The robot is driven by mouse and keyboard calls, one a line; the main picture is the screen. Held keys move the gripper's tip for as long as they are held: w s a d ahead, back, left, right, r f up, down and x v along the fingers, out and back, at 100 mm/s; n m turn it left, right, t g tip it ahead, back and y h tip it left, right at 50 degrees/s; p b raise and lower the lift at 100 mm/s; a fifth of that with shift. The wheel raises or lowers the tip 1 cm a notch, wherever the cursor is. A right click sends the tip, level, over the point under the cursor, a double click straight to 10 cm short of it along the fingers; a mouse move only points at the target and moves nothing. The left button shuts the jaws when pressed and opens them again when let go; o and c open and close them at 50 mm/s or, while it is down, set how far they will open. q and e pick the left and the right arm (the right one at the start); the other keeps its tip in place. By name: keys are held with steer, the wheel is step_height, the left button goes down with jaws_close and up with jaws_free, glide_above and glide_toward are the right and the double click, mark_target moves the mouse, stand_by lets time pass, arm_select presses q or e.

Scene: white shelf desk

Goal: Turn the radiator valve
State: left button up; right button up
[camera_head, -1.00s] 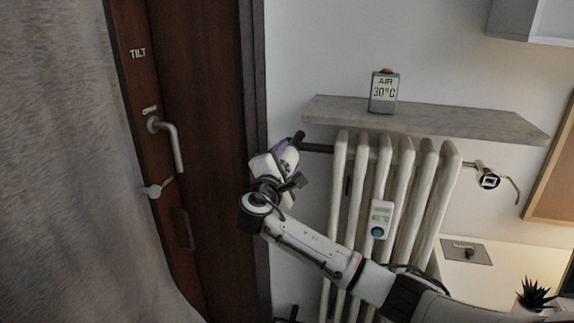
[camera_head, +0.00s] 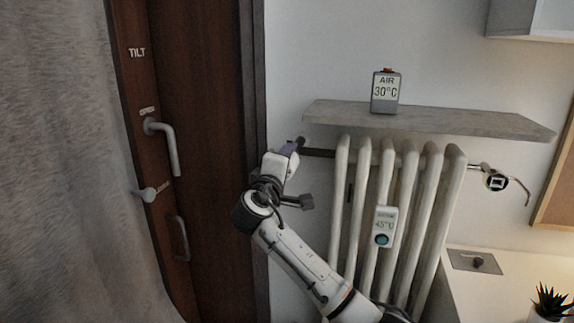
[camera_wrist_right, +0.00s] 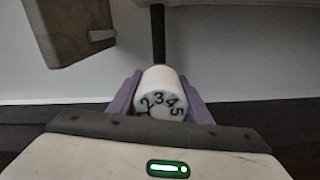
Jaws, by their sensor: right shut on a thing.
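The radiator (camera_head: 396,215) stands against the wall under a grey shelf. A dark pipe (camera_head: 320,153) runs from its upper left side to the valve. In the right wrist view the valve knob (camera_wrist_right: 160,91) is white, with the digits 2, 3, 4 and 5 showing on its face. My right gripper (camera_wrist_right: 161,97) has its purple fingers on both sides of the knob, shut on it. In the head view my right gripper (camera_head: 288,150) is at the pipe's left end and hides the knob. My left gripper is not in view.
A small meter (camera_head: 384,227) hangs on the radiator front. A door with handles (camera_head: 166,145) is left of my arm. A potted plant (camera_head: 548,302) stands at lower right.

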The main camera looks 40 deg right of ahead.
steer(key=shift+f, duration=0.1)
stand_by(0.3)
steer(key=o, duration=1.1)
steer(key=shift+c, duration=0.2)
steer(key=shift+a, duration=0.1)
steer(key=v, duration=1)
steer(key=shift+s, duration=0.2)
